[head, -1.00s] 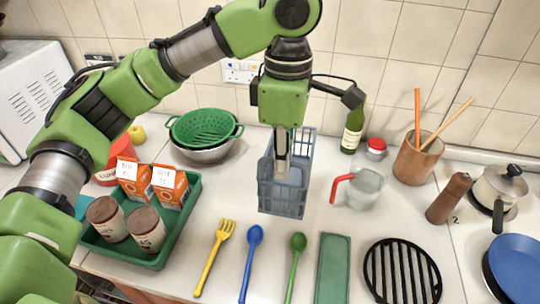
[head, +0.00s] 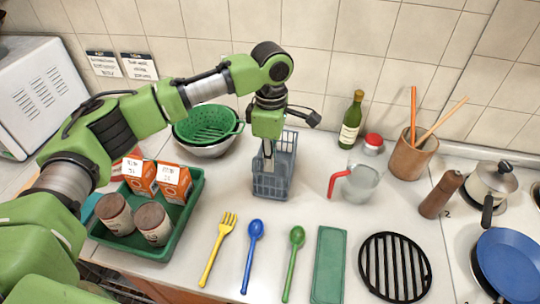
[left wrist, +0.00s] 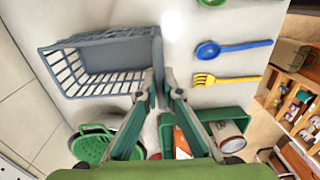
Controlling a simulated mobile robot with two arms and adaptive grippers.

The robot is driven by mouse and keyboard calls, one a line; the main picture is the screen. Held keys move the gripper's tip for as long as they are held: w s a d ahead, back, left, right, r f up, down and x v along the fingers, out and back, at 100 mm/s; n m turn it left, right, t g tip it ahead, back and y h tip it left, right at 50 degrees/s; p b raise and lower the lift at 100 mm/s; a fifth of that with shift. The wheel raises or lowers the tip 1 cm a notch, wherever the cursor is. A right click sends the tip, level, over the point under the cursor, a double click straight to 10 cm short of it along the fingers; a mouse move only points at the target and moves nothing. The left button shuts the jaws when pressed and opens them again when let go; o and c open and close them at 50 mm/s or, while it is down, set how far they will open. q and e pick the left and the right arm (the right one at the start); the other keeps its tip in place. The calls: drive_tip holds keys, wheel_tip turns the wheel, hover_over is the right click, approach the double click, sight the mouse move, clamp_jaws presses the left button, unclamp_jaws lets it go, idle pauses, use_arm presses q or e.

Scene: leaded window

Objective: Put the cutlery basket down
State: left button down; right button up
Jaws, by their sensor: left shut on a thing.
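The cutlery basket (head: 285,180) is a grey-blue slotted box behind the spoons, near the back of the counter (head: 230,270). It looks upright and empty. In the left wrist view the basket (left wrist: 95,45) lies to the left of the fingers, with its open lattice side showing. My left gripper (head: 268,158) reaches down from above and is shut on the basket's wall; its fingers (left wrist: 160,82) meet at the basket's edge in the left wrist view. Whether the basket's bottom touches the counter is hard to tell. My right gripper is not in view.
A green tray (head: 190,215) with cartons and jars stands left, a green colander (head: 205,125) behind it. A yellow fork (head: 218,250), spoons and a green slab (head: 329,265) lie in front. A red-handled jug (head: 360,185) and a bottle (head: 352,122) stand right.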

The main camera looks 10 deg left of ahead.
use_arm(q)
drive_tip(key=shift+s+f, duration=0.1)
drive_tip(key=c, duration=2.2)
unclamp_jaws()
drive_tip(key=r+b, duration=0.1)
drive_tip(key=r, duration=0.2)
drive_tip(key=r+b, duration=0.1)
drive_tip(key=r, duration=0.3)
drive_tip(key=r+b, duration=0.1)
drive_tip(key=r, duration=0.2)
drive_tip(key=shift+w+r, duration=0.3)
drive_tip(key=shift+r, duration=0.75)
